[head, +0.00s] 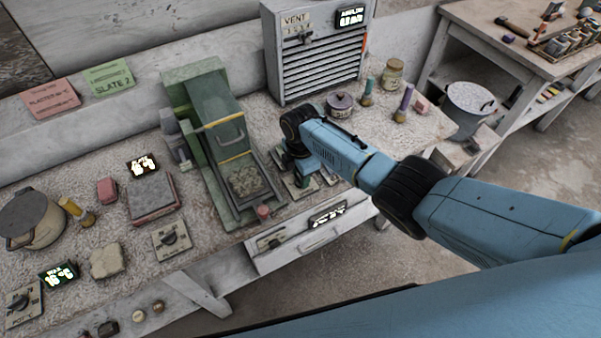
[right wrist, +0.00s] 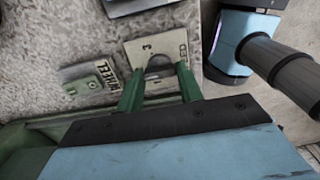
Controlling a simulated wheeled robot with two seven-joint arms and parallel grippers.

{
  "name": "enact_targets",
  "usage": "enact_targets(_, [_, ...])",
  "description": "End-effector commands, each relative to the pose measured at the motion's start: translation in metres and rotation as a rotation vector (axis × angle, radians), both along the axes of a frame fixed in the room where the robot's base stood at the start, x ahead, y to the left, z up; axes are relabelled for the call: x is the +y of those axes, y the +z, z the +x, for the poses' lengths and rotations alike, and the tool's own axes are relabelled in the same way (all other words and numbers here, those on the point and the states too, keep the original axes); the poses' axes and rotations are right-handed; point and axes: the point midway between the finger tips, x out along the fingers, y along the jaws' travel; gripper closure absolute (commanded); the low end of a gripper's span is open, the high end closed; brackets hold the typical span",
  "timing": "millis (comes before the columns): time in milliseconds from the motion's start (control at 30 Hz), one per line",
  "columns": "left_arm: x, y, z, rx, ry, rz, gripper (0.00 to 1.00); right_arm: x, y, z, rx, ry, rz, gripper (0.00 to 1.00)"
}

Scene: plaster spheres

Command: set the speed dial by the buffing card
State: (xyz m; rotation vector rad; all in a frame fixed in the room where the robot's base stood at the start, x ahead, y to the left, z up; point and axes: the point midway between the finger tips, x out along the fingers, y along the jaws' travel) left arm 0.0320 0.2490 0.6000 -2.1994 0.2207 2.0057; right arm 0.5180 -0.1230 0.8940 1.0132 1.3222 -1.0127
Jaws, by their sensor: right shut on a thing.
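The speed dial (right wrist: 158,63) shows in the right wrist view as a round grey knob on a pale plate marked 3, 1 and partly hidden lettering. My right gripper (right wrist: 160,84) has its green fingers on either side of the knob and is shut on it. In the head view the right gripper (head: 303,176) is at the plate beside the green machine, and my wrist mostly hides the dial. A green card (head: 110,79) reading SLATE 2 and a pink card (head: 50,98), seemingly headed PLASTER, lean at the back left. My left gripper is out of view.
The green machine (head: 215,92) stands just left of my right gripper. A WHEEL plate (right wrist: 90,82) with a switch lies beside the dial. Other dials and displays fill the bench's left.

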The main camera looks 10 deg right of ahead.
Motion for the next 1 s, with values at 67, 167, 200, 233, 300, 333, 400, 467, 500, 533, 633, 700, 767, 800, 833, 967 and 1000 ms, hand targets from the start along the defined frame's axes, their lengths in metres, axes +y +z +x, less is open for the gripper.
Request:
enact_targets(67, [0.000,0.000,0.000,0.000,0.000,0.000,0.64,0.001,0.000,0.000,0.000,0.000,0.001,0.86])
enact_targets(167, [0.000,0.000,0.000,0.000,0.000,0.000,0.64,0.001,0.000,0.000,0.000,-0.001,0.001,0.60])
enact_targets(200, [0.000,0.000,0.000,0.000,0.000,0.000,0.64,0.001,0.000,0.000,0.000,-0.001,0.001,0.55])
enact_targets(233, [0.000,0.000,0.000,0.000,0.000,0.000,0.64,0.001,0.000,0.000,0.000,-0.001,0.001,0.51])
enact_targets(300, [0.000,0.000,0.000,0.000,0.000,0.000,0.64,0.000,0.000,0.000,0.000,-0.001,0.001,0.42])
enact_targets(333, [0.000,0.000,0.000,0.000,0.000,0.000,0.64,0.000,0.000,0.000,0.000,-0.001,0.001,0.42])
enact_targets(400, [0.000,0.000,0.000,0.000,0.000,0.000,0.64,0.000,0.000,0.000,0.000,-0.001,0.001,0.42])
enact_targets(467, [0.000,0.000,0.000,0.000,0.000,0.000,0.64,0.000,0.000,0.000,0.000,-0.001,0.001,0.42])
enact_targets(500, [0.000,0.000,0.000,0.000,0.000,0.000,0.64,0.000,0.000,0.000,0.000,-0.001,0.001,0.42])
enact_targets(533, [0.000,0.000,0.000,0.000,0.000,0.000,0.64,0.000,0.000,0.000,0.000,-0.001,0.000,0.42])
enact_targets(633, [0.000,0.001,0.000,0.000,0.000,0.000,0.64,0.000,0.003,0.000,-0.001,-0.001,0.000,0.42])
enact_targets(700, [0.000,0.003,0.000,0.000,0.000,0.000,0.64,0.000,0.008,0.000,0.000,-0.002,0.000,0.42])
enact_targets(767, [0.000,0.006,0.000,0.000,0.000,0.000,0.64,0.000,0.016,0.000,-0.002,-0.002,0.001,0.42])
enact_targets(800, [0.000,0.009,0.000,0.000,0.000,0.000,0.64,0.000,0.022,0.000,-0.002,-0.002,0.001,0.42])
enact_targets(833, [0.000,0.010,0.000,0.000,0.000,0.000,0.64,-0.001,0.028,0.000,-0.002,-0.002,0.001,0.42])
enact_targets(967, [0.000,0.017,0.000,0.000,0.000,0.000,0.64,0.000,0.055,0.001,-0.004,-0.001,0.001,0.42])
enact_targets(1000, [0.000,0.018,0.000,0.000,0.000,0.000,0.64,0.000,0.065,0.001,-0.005,-0.001,0.001,0.42])
